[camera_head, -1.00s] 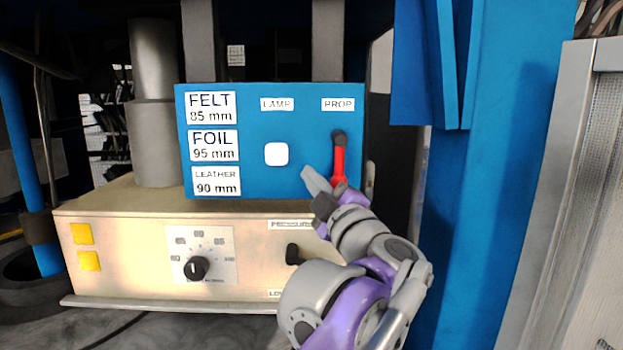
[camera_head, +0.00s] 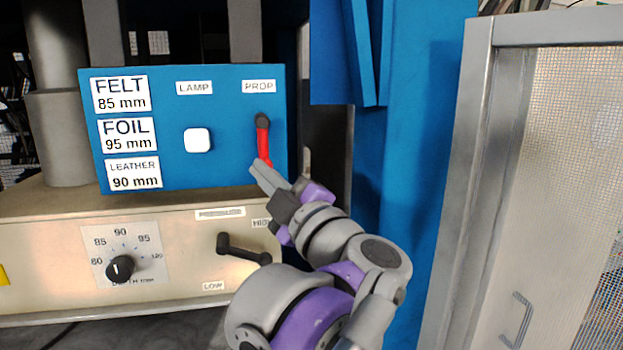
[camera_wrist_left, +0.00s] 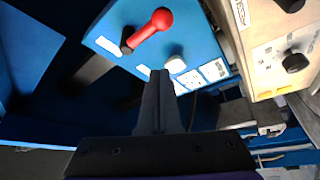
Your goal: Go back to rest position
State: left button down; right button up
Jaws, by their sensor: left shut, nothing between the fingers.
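My left gripper (camera_head: 262,172) is shut and empty, just below the red prop lever (camera_head: 263,140) on the blue panel (camera_head: 225,160) in the head view. The picture does not clearly show whether the fingers touch the lever. The lever hangs downward from its dark pivot in the head view. My right gripper is not in view.
A white lamp button (camera_head: 197,140) and foil, felt and leather labels are on the panel. Below it, a beige box (camera_head: 50,240) carries a depth knob (camera_head: 120,269) and a black pressure lever (camera_head: 243,249). A mesh guard (camera_head: 570,180) stands at the right.

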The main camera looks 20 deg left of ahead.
pick_arm(q)
jog(key=w+d+f+m+t+h, duration=0.5)
jog(key=d+f+m+t+h, duration=0.35)
jog(key=m+h, duration=0.45)
jog(key=s+d+f+m+g+h, duration=0.1)
jog(key=d+f+m+g+h, duration=0.2)
jog(key=f, duration=0.5)
jog(key=s+d+f+m+g+h, duration=0.1)
jog(key=s+f+m+g+h, duration=0.1)
jog(key=f+m+h, duration=0.45)
jog(key=s+a+f+g+y, duration=0.1)
jog(key=s+a+f+g, duration=0.1)
jog(key=s+f, duration=0.4)
jog(key=s+a+f+g+y, duration=0.2)
jog(key=s+f, duration=0.4)
jog(key=f, duration=0.7)
jog(key=s+a+f+g+y, duration=0.2)
jog(key=s+f+g, duration=0.3)
jog(key=f, duration=0.5)
jog(key=shift+s+a+g, duration=0.4)
jog(key=shift+a+g, duration=0.15)
jog(key=shift+a, duration=0.35)
